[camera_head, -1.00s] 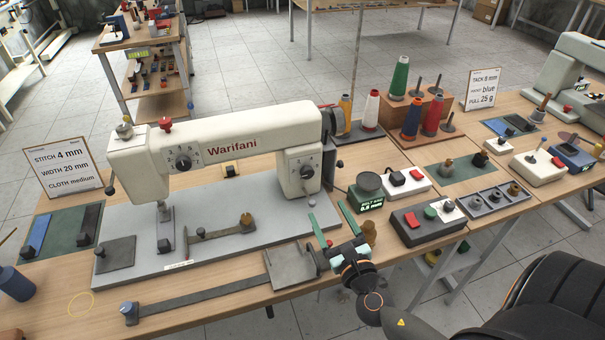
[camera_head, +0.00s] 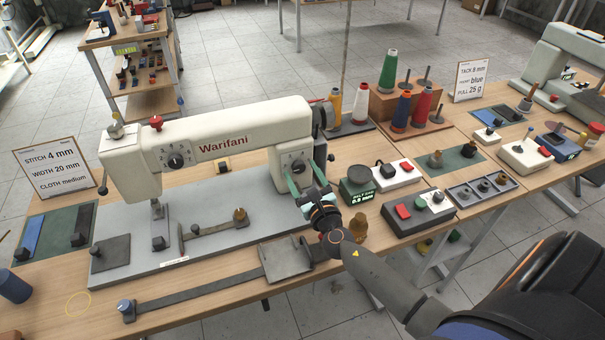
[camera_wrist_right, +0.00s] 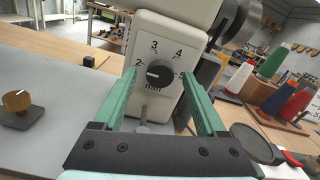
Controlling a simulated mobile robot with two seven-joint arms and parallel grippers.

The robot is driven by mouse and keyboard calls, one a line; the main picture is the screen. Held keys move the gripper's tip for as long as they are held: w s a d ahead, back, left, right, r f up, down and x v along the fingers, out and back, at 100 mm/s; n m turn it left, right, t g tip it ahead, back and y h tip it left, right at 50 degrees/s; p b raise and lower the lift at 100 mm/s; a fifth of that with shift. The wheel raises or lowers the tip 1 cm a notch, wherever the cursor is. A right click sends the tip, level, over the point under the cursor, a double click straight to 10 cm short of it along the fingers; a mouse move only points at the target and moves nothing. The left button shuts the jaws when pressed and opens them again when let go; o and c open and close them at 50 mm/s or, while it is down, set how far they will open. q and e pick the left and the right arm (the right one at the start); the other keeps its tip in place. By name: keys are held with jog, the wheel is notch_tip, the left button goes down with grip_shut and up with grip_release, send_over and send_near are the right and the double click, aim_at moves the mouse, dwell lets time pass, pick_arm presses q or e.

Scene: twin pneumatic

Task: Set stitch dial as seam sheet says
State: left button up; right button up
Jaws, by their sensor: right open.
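The seam sheet (camera_head: 60,172) stands at the left and reads STITCH 4 mm, WIDTH 20 mm, CLOTH medium. The stitch dial (camera_head: 297,168) is a dark round knob on the pillar of the white Warifani machine (camera_head: 225,143). In the right wrist view the dial (camera_wrist_right: 159,74) shows 2, 3, 4, 5 and mm; its white mark points left, near the 2. My right gripper (camera_wrist_right: 158,78) is open, its green fingers to either side of the dial, with no visible grip on it. The right gripper (camera_head: 307,181) also shows before the pillar in the head view. My left gripper is out of view.
Another numbered dial (camera_head: 175,159) is on the machine's left head. A green-display box (camera_head: 358,195) and a switch box (camera_head: 418,212) stand right of the pillar. Thread cones, including a green one (camera_head: 388,72), stand behind. A second sheet (camera_head: 471,80) stands at the back right.

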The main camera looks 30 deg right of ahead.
jog(key=shift+c, duration=0.4)
grip_shut()
